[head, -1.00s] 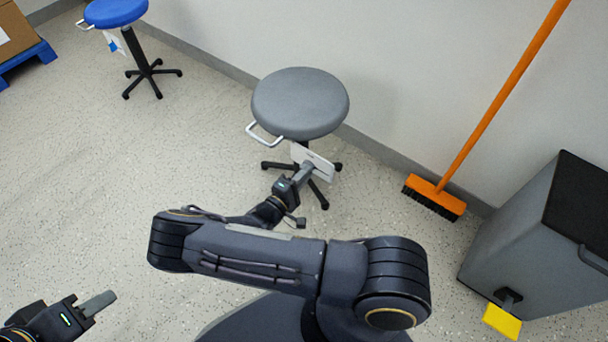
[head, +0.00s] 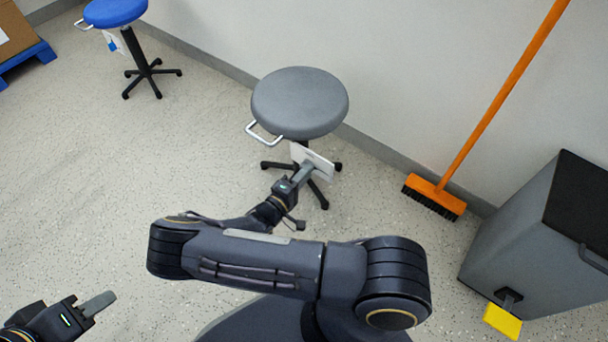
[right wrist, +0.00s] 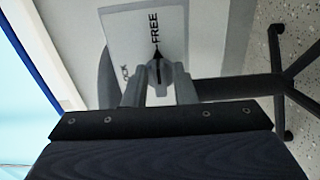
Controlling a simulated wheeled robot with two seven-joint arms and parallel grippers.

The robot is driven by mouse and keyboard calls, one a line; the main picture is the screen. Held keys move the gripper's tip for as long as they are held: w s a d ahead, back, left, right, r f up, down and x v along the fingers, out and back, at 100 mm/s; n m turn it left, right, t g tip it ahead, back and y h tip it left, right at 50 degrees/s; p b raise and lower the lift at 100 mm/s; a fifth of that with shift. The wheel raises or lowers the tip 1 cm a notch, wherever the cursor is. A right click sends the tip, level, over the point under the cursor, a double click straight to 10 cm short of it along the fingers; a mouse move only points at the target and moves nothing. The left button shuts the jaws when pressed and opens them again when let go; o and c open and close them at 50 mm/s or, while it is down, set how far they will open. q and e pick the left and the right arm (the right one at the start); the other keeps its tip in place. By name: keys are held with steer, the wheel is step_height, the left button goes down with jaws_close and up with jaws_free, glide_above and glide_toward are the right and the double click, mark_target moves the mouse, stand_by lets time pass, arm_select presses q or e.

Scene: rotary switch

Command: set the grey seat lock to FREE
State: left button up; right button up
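The grey stool seat (head: 300,102) stands by the wall, with a white lock plate (head: 322,166) under it. In the right wrist view the plate (right wrist: 120,38) carries the word FREE and a partly hidden word at lower left. A grey knob (right wrist: 157,78) sits on the plate, its dark pointer towards FREE. My right gripper (head: 303,175) is at the plate; in the right wrist view its fingers (right wrist: 160,85) stand apart on either side of the knob, with slight gaps seeming to show. My left gripper (head: 98,303) is far from the stool, its finger gap not discernible.
A blue stool (head: 115,12) with its own tag stands at the back left, near a box on a blue pallet. An orange broom (head: 490,110) leans on the wall at right. A grey bin (head: 540,240) with a yellow pedal stands at far right.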

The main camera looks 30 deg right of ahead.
steer(key=shift+o, duration=0.8)
steer(key=p+v, duration=0.1)
steer(key=v, duration=0.6)
steer(key=shift+a+p, duration=0.35)
steer(key=shift+a, duration=0.05)
steer(key=shift+s+r, duration=0.1)
steer(key=shift+s, duration=0.1)
